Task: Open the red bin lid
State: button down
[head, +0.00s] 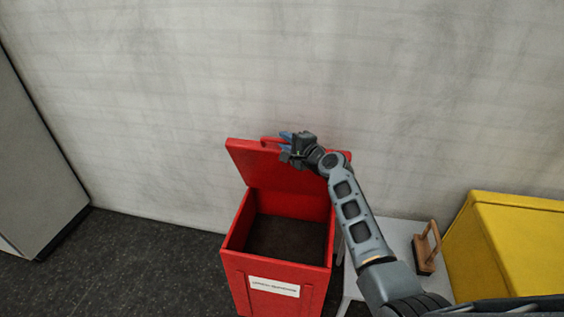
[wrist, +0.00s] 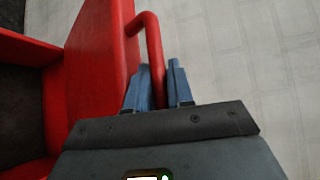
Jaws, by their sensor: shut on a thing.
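The red bin (head: 275,262) stands against the wall with a white label on its front. Its lid (head: 262,163) is raised, standing steeply up at the bin's back side, and the dark inside of the bin shows. In the wrist view, the blue fingers of my gripper (wrist: 159,88) are shut on the red lid handle (wrist: 151,42), a bent bar on the lid's outer face. The lid (wrist: 97,65) and part of the open bin (wrist: 28,48) fill the left of that view.
A yellow bin (head: 520,245) stands at the right. Between it and the red bin is a low light-grey table (head: 398,238) with a brown wooden-handled tool (head: 427,248). A grey cabinet (head: 35,150) is at the left. The dark floor (head: 130,255) left of the red bin is clear.

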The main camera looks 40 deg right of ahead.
jog(key=shift+w+d+r, duration=0.3)
jog(key=shift+w+d, duration=0.1)
jog(key=shift+d, duration=0.15)
jog(key=shift+w+d+r, duration=0.3)
jog(key=shift+w+d, duration=0.1)
jog(key=shift+d, duration=0.15)
jog(key=c, duration=1.1)
grip_release()
jog(key=shift+f, duration=0.1)
jog(key=shift+s, duration=0.3)
jog(key=v, duration=0.7)
jog(key=shift+s+a, duration=0.1)
jog(key=shift+s, duration=0.05)
